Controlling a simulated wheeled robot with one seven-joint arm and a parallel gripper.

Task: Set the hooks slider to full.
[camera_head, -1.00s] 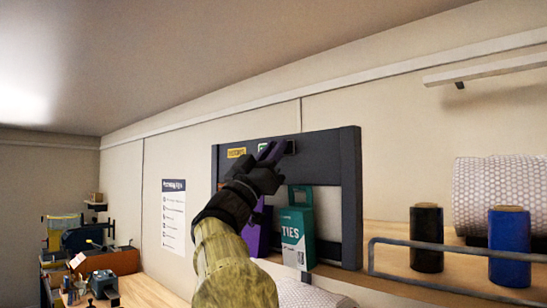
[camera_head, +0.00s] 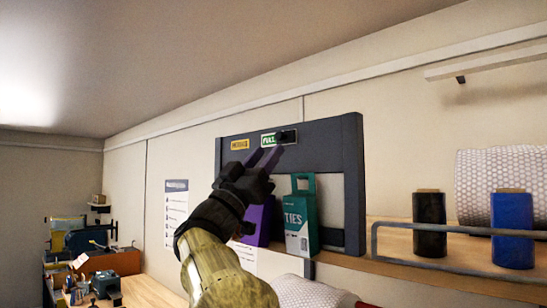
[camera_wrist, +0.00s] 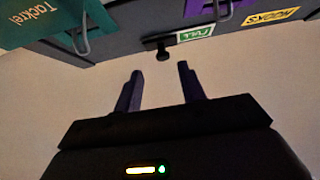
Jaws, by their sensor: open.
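The hooks slider is a black knob (camera_head: 287,136) on the dark grey top bar of a wall rack (camera_head: 335,135). The knob stands at the right end of its strip, just right of the green FULL label (camera_head: 268,140). The yellow HOOKS label (camera_head: 240,144) is further left. My gripper (camera_head: 263,157) is open and empty, with its purple fingers below and left of the knob. In the wrist view the knob (camera_wrist: 163,52) shows beyond the fingertips (camera_wrist: 159,70), with a gap between. The FULL label (camera_wrist: 195,33) is beside it there.
A teal TIES box (camera_head: 300,222) and a purple box (camera_head: 256,222) hang in the rack below the bar. Black (camera_head: 429,222) and blue (camera_head: 511,228) rolls stand on a railed shelf at right. A cluttered bench (camera_head: 145,292) is at far left.

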